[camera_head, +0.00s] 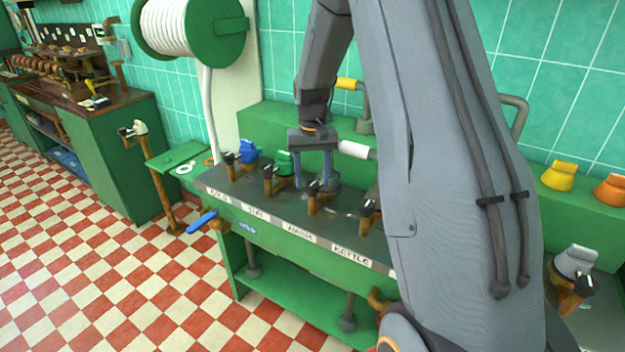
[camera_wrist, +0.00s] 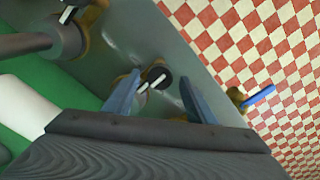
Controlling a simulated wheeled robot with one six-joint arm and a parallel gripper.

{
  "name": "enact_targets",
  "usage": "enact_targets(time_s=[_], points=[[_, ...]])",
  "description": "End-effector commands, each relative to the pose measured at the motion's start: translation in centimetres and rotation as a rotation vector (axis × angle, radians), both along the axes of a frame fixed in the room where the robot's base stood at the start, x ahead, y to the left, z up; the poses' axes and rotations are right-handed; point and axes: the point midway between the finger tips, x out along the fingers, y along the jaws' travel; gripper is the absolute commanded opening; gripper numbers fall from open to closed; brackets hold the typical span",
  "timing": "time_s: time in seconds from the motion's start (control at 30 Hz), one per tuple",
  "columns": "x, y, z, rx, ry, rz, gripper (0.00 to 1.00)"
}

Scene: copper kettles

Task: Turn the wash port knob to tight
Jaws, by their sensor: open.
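The wash port (camera_head: 318,207) is a brown fitting with a dark top, standing on the grey bench top behind the WASH label (camera_head: 299,233). My gripper (camera_head: 312,184) points down over it with fingers apart. In the wrist view a round dark knob with a pale bar (camera_wrist: 156,80) lies between the two blue-grey fingers (camera_wrist: 160,88). The fingers look apart from it, though contact is hard to judge. In the head view my fingers partly hide the knob, and its setting cannot be read.
Left of it stand ports with a green knob (camera_head: 284,162) and a blue knob (camera_head: 248,151); the kettle port (camera_head: 368,212) is close on the right. A white-sleeved pipe (camera_head: 354,149) is behind. A blue-handled tap (camera_head: 202,221) juts from the front. My arm hides the right bench.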

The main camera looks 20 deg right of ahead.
Motion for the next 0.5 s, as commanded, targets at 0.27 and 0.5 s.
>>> enact_targets(time_s=[0.27, 0.5], points=[[0.2, 0.0, 4.4, -0.001, -0.005, 0.000, 0.51], [0.1, 0.0, 6.9, -0.001, -0.004, 0.000, 0.51]])
